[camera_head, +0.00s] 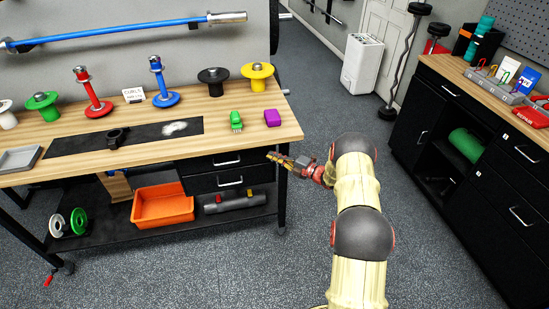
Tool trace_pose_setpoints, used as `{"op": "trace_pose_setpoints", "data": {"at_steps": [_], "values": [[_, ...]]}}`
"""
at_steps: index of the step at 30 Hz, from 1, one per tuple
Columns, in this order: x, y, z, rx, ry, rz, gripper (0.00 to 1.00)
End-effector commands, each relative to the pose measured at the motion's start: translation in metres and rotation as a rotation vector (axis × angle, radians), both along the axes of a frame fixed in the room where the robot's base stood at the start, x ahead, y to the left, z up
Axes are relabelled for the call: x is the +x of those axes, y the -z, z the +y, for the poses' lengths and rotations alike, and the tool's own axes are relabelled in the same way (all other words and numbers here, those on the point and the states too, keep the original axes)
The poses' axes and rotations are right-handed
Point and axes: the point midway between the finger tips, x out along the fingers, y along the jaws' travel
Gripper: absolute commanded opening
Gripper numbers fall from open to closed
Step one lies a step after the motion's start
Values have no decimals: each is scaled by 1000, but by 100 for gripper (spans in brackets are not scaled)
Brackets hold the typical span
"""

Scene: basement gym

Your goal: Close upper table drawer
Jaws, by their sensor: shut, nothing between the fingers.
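The wooden-topped table (215,113) has two black drawers under its right half. The upper drawer (203,162) has a silver bar handle (227,162) and sits right below the tabletop edge. No inside of it shows, and I cannot tell whether its front is flush or slightly out. The lower drawer (207,184) is beneath it and looks shut. My gripper (271,156) is shut and empty, pointing left, at the right end of the upper drawer's front, near the table's front right corner. Whether it touches the drawer is not clear.
The table leg (282,200) stands just below my gripper. An orange bin (162,205) and a grey cylinder (233,203) are on the lower shelf. A black cabinet (475,165) stands at right. The floor (440,250) between is clear.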

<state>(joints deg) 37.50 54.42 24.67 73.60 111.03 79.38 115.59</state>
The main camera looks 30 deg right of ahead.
Motion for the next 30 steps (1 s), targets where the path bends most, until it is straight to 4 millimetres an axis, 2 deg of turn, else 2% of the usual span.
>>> {"op": "trace_pose_setpoints", "data": {"at_steps": [11, 16, 22, 30], "values": [[3, -5, -2, -5, 4, -7, 0], [-5, -6, 0, -4, 2, -6, 0], [-34, -6, 7, 0, -4, -1, 0], [-85, -3, -24, -1, -3, 0, 0]]}}
